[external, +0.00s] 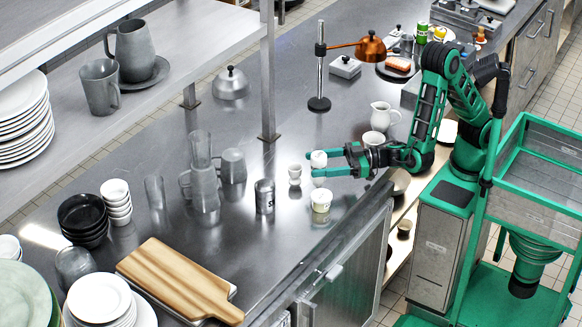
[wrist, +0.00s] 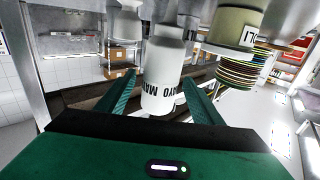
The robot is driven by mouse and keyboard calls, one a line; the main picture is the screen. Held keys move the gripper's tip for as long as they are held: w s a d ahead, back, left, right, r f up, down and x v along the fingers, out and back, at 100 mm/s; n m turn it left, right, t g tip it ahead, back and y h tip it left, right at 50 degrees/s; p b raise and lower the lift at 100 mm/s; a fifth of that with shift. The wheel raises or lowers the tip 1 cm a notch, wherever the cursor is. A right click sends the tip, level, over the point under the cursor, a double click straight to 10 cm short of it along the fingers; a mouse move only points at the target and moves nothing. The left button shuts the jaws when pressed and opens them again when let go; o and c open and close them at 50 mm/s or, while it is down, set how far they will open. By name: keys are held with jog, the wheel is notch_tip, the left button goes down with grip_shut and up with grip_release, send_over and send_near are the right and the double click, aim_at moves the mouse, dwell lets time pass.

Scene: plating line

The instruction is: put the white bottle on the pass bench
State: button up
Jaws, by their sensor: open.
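My gripper (external: 315,164) reaches left over the steel bench (external: 300,243), with its two fingers apart. A white bottle (external: 318,157) shows at the fingertips in the external view. In the wrist view the white bottle (wrist: 163,70) stands between the two green fingers of my gripper (wrist: 160,88), its dark lettering upside down. A gap shows on each side, so the fingers are around it but not closed. Its lower part is hidden behind the fingers in the external view. Which surface is the pass bench I cannot tell.
A small labelled tub (external: 321,201) is just below the fingers, an egg-cup-like cup (external: 295,174) left of them. A dark tin (external: 264,196) stands further left. A white jug (external: 383,117) is behind the gripper. A wooden board (external: 178,275) lies front left.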

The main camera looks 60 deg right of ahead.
jog(key=shift+x, duration=2.1)
jog(key=shift+d, duration=0.1)
jog(key=c, duration=0.8)
jog(key=shift+r, duration=0.1)
